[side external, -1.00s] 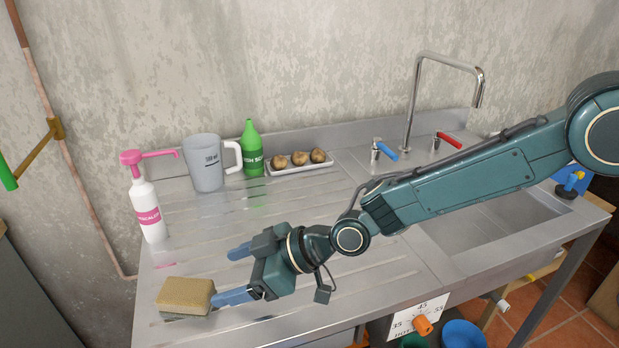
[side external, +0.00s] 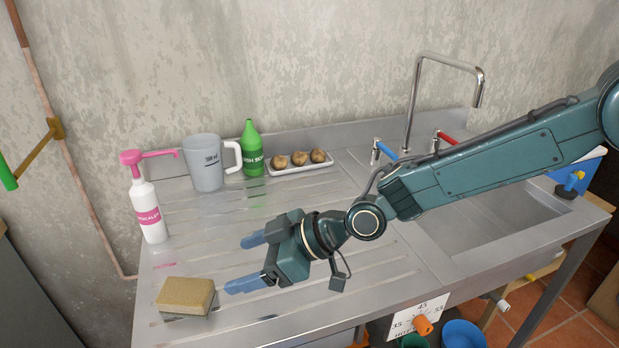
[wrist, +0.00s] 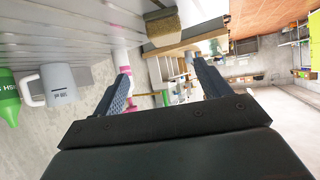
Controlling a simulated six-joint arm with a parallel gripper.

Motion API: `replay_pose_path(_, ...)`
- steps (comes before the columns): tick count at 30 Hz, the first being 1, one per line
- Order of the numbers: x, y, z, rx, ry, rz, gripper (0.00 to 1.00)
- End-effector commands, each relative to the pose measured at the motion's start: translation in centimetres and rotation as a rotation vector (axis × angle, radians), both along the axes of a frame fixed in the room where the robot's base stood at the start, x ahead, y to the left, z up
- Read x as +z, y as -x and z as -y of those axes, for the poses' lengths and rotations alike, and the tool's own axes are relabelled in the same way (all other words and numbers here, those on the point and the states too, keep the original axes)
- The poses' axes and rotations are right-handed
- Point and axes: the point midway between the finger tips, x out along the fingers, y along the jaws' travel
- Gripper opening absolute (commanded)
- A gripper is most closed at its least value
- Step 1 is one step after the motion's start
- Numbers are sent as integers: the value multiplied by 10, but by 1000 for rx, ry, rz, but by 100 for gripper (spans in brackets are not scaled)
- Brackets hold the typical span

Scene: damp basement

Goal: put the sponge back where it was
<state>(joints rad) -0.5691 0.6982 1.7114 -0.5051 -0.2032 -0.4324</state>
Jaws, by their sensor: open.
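A tan sponge with a greyish underside (side external: 186,294) lies on the ribbed steel drainboard (side external: 330,285) at its front left corner. It also shows in the wrist view (wrist: 163,27), at the top, near the counter's edge. My gripper (side external: 249,262) is open and empty, with its blue fingers pointing left. It is to the right of the sponge and apart from it. In the wrist view the two fingers of my gripper (wrist: 160,82) are spread wide with nothing between them.
A white pump bottle (side external: 148,212) with a pink top stands at the left edge. A measuring jug (side external: 205,165), a green bottle (side external: 252,150) and a tray (side external: 300,168) with several round brown items stand along the back. The sink (side external: 490,222) is at the right.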

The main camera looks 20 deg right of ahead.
Motion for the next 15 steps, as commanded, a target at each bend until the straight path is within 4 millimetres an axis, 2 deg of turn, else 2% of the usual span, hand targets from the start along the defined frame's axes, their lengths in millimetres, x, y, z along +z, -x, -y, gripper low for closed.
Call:
replay_pose_path(8, 54, -3, 70, -110, 78, -27, 76)
replay_pose_path(15, 96, 11, 145, -240, 155, -71, 76)
